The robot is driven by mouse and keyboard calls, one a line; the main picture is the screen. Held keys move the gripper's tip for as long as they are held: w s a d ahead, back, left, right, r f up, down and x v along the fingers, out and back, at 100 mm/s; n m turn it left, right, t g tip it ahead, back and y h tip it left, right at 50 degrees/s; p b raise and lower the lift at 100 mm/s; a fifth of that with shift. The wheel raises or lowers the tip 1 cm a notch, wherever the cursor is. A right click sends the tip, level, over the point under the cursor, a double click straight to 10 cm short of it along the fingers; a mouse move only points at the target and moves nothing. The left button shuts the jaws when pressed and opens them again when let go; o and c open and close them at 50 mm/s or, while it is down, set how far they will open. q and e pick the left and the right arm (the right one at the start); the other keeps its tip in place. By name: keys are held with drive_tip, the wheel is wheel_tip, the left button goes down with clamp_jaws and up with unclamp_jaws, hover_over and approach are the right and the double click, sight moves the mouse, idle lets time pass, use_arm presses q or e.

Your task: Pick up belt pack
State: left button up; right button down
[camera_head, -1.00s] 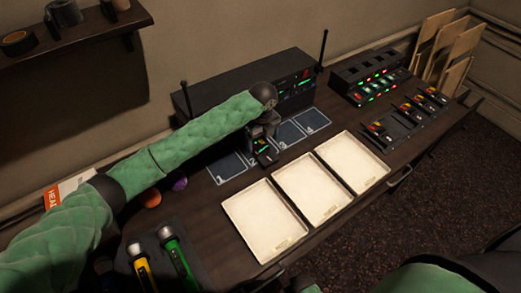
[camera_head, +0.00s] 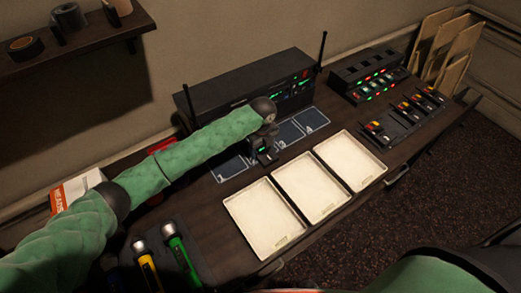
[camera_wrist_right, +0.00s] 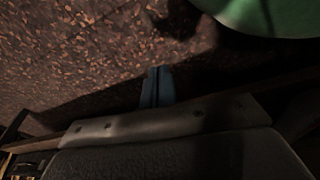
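A small dark belt pack (camera_head: 264,157) with a green-lit display is on the numbered mat, in the row of blue-outlined squares in front of the black base unit. My left gripper (camera_head: 267,147) is right at this pack, pointing down, and partly hides it. Its fingers are too small and dark to show whether they are closed on the pack. More belt packs stand in the charger (camera_head: 405,120) at the right. In the right wrist view, my right gripper (camera_wrist_right: 157,84) shows its two blue-grey fingers together, empty, above the carpet.
Three empty cream trays (camera_head: 263,218) lie along the front of the desk. The black base unit (camera_head: 245,92) with antennas stands behind the mat. A lit rack (camera_head: 369,75) is at the back right. Two torches (camera_head: 178,255) lie at front left.

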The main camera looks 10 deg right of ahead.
use_arm(q)
drive_tip(key=c, duration=0.6)
